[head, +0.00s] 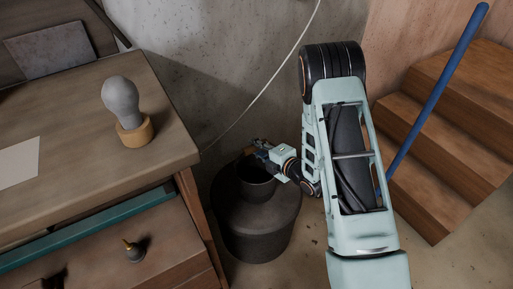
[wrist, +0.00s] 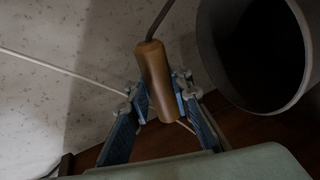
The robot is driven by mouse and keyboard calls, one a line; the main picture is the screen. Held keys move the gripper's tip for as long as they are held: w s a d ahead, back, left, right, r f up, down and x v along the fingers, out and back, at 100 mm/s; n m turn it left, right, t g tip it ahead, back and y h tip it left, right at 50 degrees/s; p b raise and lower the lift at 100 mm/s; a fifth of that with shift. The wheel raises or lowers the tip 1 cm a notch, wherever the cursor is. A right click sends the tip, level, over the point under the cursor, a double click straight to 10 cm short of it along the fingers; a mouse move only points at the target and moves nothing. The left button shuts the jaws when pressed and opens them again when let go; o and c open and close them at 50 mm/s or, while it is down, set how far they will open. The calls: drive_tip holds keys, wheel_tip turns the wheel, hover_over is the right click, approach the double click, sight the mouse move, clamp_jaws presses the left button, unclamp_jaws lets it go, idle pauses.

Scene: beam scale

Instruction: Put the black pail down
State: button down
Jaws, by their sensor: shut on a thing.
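The black pail (head: 257,188) appears in the head view as a dark open-mouthed vessel above the shoulder of a larger dark rounded vessel (head: 258,240). Whether the two touch is unclear. My gripper (head: 256,150) is at the pail's far rim. In the wrist view my gripper (wrist: 162,100) is shut around a brown wooden handle grip (wrist: 154,75) with a thin metal wire running up from it. A dark open cylinder (wrist: 258,50), seemingly the pail, is at the upper right. Its bottom is hidden.
A wooden workbench (head: 175,120) with a grey bulb-shaped object (head: 121,97) and open drawers stands left. Wooden steps (head: 445,145) and a blue pole (head: 435,92) are right. A pale cord (head: 268,84) crosses the wall behind. Bare floor (head: 300,245) shows right of the large vessel.

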drive_tip(key=c, duration=1.7)
unclamp_jaws()
drive_tip(key=shift+c, duration=0.2)
drive_tip(key=shift+s+d+r, duration=0.1)
drive_tip(key=shift+r, duration=0.05)
drive_tip(key=v, duration=1.1)
drive_tip(key=shift+s+d+p, duration=0.2)
drive_tip(key=shift+s+p, duration=0.1)
drive_tip(key=shift+p, duration=0.05)
